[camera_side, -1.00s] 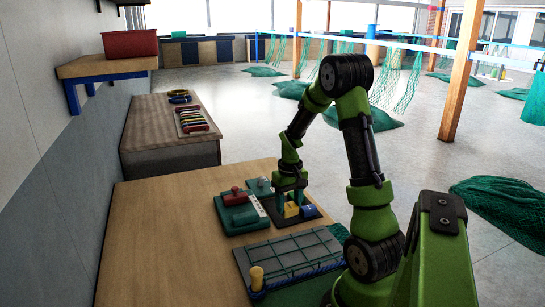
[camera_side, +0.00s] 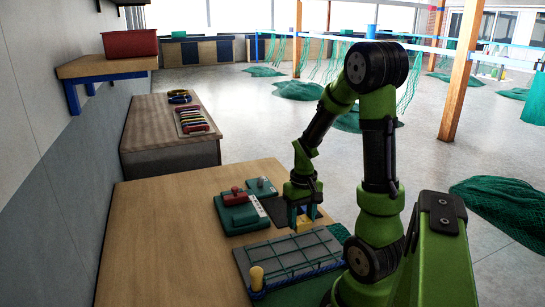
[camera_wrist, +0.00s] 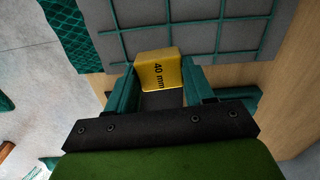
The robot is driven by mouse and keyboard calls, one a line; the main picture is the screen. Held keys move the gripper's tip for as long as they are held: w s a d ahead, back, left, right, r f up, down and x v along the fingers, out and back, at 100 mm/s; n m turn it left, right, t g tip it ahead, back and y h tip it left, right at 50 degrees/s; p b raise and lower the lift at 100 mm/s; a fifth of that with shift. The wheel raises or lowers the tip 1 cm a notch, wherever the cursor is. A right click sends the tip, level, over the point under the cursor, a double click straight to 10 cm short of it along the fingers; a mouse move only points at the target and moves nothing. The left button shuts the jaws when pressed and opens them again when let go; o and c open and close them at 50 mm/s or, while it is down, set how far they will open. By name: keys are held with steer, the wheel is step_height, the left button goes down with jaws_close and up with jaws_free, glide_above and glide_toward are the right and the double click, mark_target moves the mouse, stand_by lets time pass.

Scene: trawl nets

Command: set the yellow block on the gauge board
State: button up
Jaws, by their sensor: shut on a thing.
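My gripper (camera_side: 304,220) is shut on the yellow block (camera_wrist: 158,72), which is marked "40 mm". In the side view the yellow block (camera_side: 304,224) hangs between the fingers, near the far edge of a grey board (camera_side: 290,256) crossed by green net lines. This board looks like the gauge board. In the wrist view the gauge board (camera_wrist: 200,38) fills the top, and the block overlaps its near edge. The height of the block above the surface is hard to tell.
A dark mat (camera_side: 277,210) lies behind the board, partly hidden by my gripper. A green case (camera_side: 238,214) with a red piece on it stands to its left. A yellow peg (camera_side: 257,277) stands at the board's front left corner. The wooden table (camera_side: 165,235) is clear at left.

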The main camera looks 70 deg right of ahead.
steer(key=w+d+r, duration=0.3)
steer(key=w+d, duration=0.1)
steer(key=w, duration=0.6)
step_height(320, 180, up, 3)
glide_above(240, 211)
steer(key=shift+m, duration=0.4)
steer(key=shift+s+f, duration=0.15)
steer(key=shift+f, duration=4.05)
steer(key=shift+f, duration=0.3)
steer(key=o, duration=1.1)
step_height(240, 211, up, 17)
steer(key=shift+f, duration=0.1)
